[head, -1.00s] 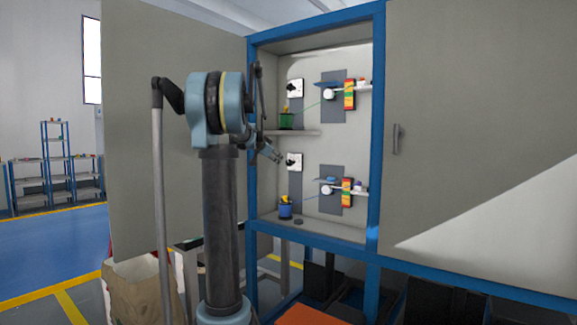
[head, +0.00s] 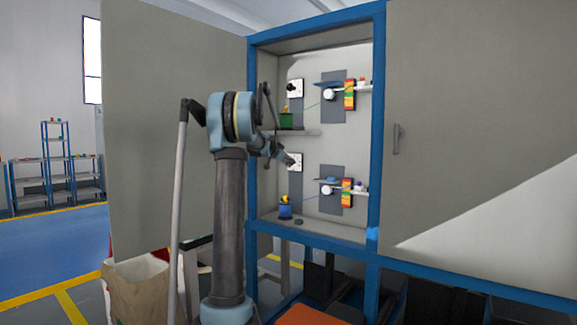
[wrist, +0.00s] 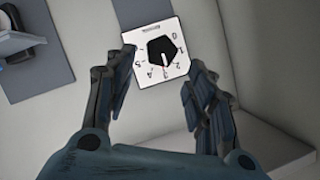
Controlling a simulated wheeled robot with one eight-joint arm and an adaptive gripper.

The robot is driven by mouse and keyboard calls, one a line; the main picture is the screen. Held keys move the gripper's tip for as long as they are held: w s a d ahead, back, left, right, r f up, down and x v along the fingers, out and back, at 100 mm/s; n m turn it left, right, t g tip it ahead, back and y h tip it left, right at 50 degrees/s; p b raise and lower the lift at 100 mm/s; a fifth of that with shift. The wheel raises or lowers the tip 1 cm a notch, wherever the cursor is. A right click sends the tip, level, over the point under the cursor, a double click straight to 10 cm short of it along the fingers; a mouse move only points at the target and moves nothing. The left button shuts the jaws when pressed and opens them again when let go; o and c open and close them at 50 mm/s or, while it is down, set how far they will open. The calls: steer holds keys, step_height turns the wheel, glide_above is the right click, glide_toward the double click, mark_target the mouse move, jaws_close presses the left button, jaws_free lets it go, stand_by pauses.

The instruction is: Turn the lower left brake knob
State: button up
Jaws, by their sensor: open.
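The lower left brake knob (wrist: 162,50) is a black, many-sided knob on a white square dial plate with the figures 0 to 5. In the wrist view its pointer mark lies near 2 and 3. In the head view its white plate (head: 297,168) is partly hidden behind my gripper (head: 289,160). In the wrist view my gripper (wrist: 162,66) is open and empty, with one finger on each side of the dial plate's lower part. The knob shows between and just beyond the fingertips; I see no contact.
The upper left knob (head: 292,87) sits above on its own white plate. A blue spool (head: 285,211) stands below. The cabinet's blue frame (head: 377,130) and open door (head: 160,150) flank the opening.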

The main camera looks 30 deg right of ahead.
steer(key=shift+x, duration=3.4)
steer(key=shift+a, duration=0.1)
steer(key=c, duration=0.9)
